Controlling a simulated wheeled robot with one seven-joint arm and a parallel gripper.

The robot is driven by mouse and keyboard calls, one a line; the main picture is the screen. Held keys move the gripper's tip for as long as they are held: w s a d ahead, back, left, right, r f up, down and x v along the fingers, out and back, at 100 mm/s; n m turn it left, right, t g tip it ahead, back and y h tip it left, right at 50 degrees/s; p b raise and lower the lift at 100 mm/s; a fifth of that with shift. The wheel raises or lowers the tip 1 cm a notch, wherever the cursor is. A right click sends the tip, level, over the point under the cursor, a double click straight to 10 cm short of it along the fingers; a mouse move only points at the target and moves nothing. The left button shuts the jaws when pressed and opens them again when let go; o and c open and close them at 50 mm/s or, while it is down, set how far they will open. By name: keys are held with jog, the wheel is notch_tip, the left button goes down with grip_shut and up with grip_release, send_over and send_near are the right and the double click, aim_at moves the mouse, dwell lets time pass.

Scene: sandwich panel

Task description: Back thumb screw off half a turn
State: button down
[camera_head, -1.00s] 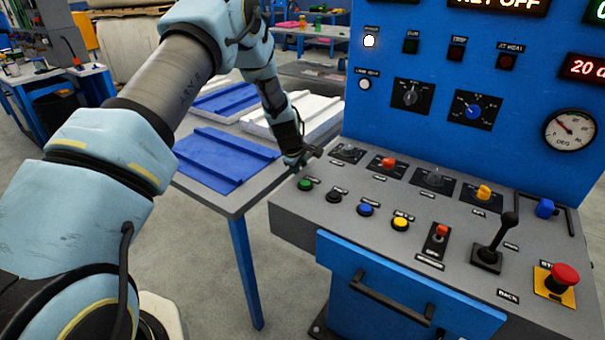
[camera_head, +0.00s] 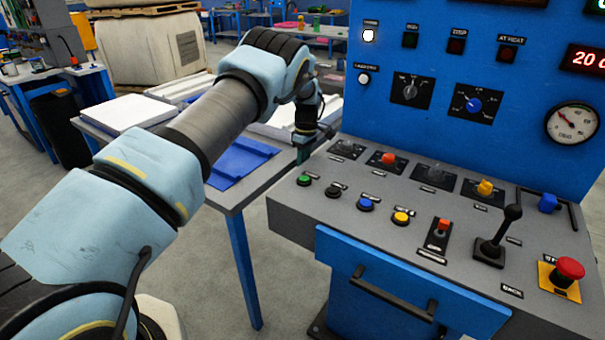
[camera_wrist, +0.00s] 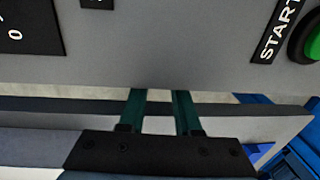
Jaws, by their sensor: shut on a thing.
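My gripper (camera_head: 302,156) is at the left edge of the grey sloped control deck (camera_head: 330,222), pointing down. In the wrist view, the two green fingers of my gripper (camera_wrist: 160,95) stand a small gap apart, and their tips run out of sight at the deck's edge (camera_wrist: 165,84). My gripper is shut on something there. The thumb screw itself cannot be seen in either view; the deck edge and the fingers hide that spot.
A green START button (camera_head: 304,180) sits close to my gripper on the deck; it also shows in the wrist view (camera_wrist: 313,42). A rotary knob (camera_head: 347,147) is just behind. A table with blue panels (camera_head: 236,165) stands close on the left.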

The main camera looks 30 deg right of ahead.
jog(key=shift+w+d+f+g+y+b, duration=0.1)
jog(key=shift+f+g+y+b, duration=0.2)
jog(key=shift+b, duration=0.6)
jog(key=shift+d+r+g+y+b, duration=0.1)
jog(key=shift+y+b, duration=0.3)
jog(key=shift+b, duration=0.45)
jog(key=shift+r+y+b, duration=0.15)
jog(key=shift+y+b, duration=0.15)
jog(key=shift+b, duration=0.55)
jog(key=c, duration=0.6)
grip_release()
